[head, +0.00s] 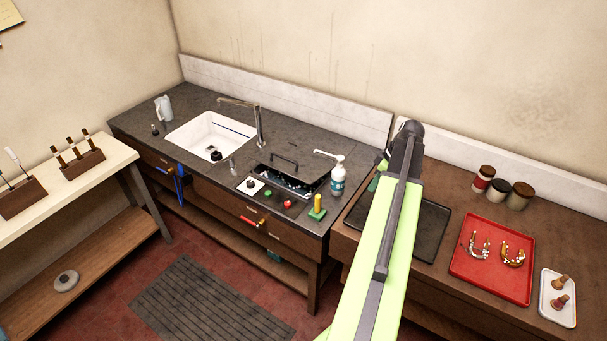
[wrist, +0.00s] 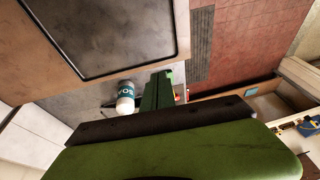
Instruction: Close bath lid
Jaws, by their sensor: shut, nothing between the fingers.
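The bath (head: 287,187) is set into the dark counter, with dark, shiny contents showing along its front. Its dark lid (head: 308,168) with a bar handle (head: 284,158) sits over the back part and looks raised or set back; its exact angle is hard to tell. My gripper shows in the wrist view (wrist: 158,90) with its green fingers together and nothing between them. In the head view it is mostly hidden behind my arm, right of the bath and apart from the lid.
A white pump bottle (head: 338,180) stands just right of the bath, between it and my gripper. Buttons (head: 268,193) and a yellow-topped green item (head: 317,208) are in front. A white sink (head: 205,137) with a tap is left. A black tray (head: 432,232) and red tray (head: 484,270) lie right.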

